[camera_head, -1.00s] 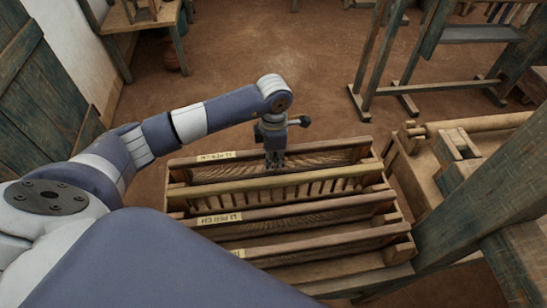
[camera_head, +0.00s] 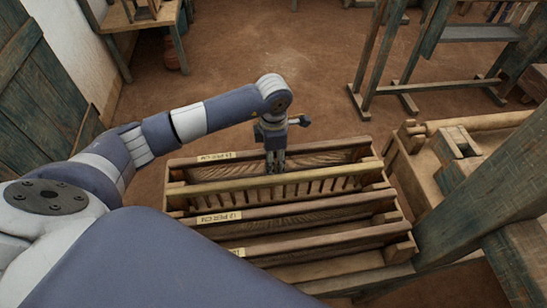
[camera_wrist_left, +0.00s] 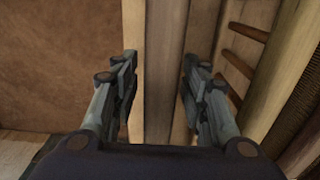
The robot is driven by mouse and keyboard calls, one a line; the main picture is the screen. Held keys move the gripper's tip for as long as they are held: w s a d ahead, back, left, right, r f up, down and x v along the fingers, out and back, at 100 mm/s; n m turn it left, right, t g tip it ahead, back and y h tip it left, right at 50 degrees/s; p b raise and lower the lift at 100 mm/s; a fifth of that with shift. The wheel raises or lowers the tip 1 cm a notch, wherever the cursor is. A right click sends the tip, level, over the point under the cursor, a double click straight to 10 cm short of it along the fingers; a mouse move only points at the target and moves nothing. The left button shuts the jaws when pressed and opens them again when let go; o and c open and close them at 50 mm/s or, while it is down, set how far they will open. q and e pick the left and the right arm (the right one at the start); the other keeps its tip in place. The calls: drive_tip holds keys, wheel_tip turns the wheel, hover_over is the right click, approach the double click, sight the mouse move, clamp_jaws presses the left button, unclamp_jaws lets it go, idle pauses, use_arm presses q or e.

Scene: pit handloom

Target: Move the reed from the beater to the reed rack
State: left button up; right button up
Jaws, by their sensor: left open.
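The reed rack (camera_head: 400,250) is a wooden frame with slots, rungs and paper labels, in the lower middle of the head view. Several reeds with wooden bars lie across it. One reed (camera_head: 325,159) is in the far slot. My left gripper (camera_head: 275,168) points down at this slot, its fingers open. In the left wrist view, a long wooden bar (camera_wrist_left: 159,60) runs between the spread fingers, with gaps beside it; it looks like the reed's upper bar. My right gripper is not in view. I cannot tell the beater apart.
Loom timbers (camera_head: 470,210) stand close on the rack's right. A wooden stand (camera_head: 400,70) is farther back at right. A small table (camera_head: 150,20) is at the back left, near a wooden door (camera_head: 35,85). The earth floor (camera_head: 260,50) behind the rack is clear.

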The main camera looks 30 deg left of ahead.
use_arm(q)
drive_tip(key=shift+r, duration=0.1)
wheel_tip(320, 180, up, 12)
drive_tip(key=shift+f, duration=0.1)
idle(0.4)
wheel_tip(320, 180, up, 7)
drive_tip(key=p, duration=0.4)
idle(0.6)
